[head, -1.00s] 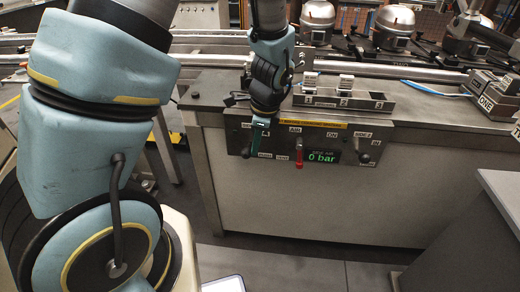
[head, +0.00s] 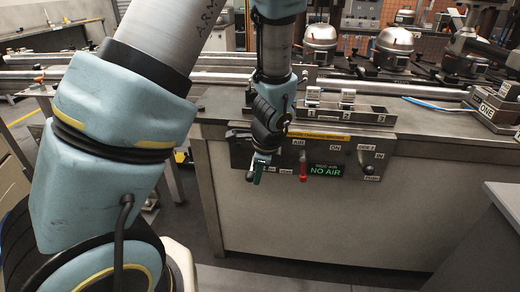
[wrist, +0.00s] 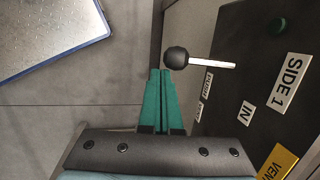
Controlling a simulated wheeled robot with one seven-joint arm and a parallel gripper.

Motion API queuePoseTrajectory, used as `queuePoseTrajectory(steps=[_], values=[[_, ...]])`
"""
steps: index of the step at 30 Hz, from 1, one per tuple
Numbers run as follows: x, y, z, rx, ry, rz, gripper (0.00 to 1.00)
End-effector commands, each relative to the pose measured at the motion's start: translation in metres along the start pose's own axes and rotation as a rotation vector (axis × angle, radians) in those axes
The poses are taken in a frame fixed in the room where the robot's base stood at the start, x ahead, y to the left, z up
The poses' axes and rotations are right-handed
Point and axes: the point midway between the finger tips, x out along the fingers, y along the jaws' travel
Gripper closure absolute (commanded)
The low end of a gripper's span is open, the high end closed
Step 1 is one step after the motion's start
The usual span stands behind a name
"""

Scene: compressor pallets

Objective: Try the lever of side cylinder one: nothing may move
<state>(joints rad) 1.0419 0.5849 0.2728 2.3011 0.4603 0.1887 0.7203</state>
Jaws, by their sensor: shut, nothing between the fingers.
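The side one lever shows in the wrist view as a black ball knob (wrist: 176,58) on a pale rod, sticking out from the dark panel near the SIDE 1 label (wrist: 287,83). My gripper (wrist: 160,72) is shut and empty, its teal fingers just beside the knob; I cannot tell whether they touch it. In the head view my gripper (head: 258,173) hangs in front of the left end of the control panel (head: 330,150) and mostly hides that lever. The panel's display (head: 325,171) reads NO AIR.
A red-handled AIR lever (head: 303,168) hangs right of my gripper, and the SIDE 2 lever (head: 367,160) is at the panel's right. A slotted tray (head: 385,117) stands on the bench above. A grey surface (head: 500,235) fills the right foreground.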

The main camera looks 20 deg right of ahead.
Motion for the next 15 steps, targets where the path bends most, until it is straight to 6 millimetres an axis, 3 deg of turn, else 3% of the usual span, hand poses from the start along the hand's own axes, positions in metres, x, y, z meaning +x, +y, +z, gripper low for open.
queuePoseTrajectory(steps=[15], values=[[-0.016, -0.004, 0.002, 0.0, 0.001, -0.001, 1.0]])
